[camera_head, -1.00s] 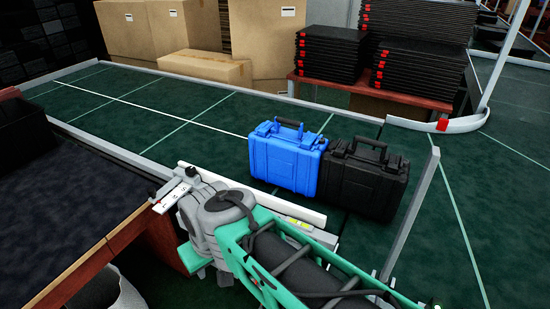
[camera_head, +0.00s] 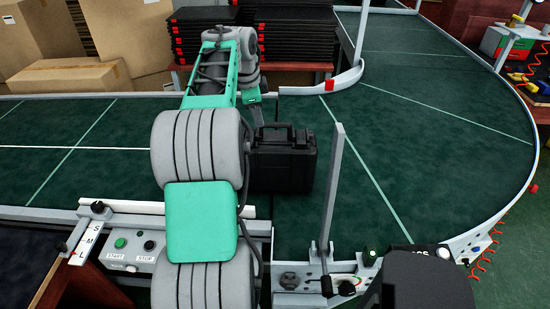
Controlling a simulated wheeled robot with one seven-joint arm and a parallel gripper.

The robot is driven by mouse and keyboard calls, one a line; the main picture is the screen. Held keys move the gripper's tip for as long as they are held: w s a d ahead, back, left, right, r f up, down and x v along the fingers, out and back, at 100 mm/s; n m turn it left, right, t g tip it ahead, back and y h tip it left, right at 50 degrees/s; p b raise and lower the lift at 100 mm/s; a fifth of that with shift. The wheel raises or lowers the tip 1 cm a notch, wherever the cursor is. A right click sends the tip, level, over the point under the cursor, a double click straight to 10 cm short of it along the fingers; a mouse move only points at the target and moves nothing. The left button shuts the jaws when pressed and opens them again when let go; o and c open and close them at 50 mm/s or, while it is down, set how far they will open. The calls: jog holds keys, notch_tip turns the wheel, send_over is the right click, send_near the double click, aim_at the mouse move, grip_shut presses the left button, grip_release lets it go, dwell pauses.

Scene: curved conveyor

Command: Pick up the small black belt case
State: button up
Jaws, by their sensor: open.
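The black case (camera_head: 283,165) stands upright on the green conveyor belt, just right of my arm, with its carry handle on top. My arm reaches forward across the belt and covers the area left of the case. My gripper (camera_head: 259,116) is small and partly hidden at the far end of the arm, near the upper left of the case. It is open, and I see nothing in it. The blue case is not visible now.
A grey upright post (camera_head: 332,185) stands right of the case. Stacked black trays (camera_head: 285,38) and cardboard boxes (camera_head: 125,40) are behind the belt. A control panel (camera_head: 135,246) is at the front edge. The curved belt on the right is clear.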

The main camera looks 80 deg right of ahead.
aim_at(275, 124)
jog(key=shift+m, duration=0.9)
jog(key=s, duration=0.1)
jog(key=s+d, duration=0.2)
jog(key=s, duration=0.1)
jog(key=shift+f, duration=0.3)
jog(key=p+x, duration=0.1)
jog(key=x, duration=0.6)
jog(key=shift+p, duration=0.35)
grip_shut()
jog(key=shift+d+r, duration=0.1)
jog(key=shift+r, duration=0.15)
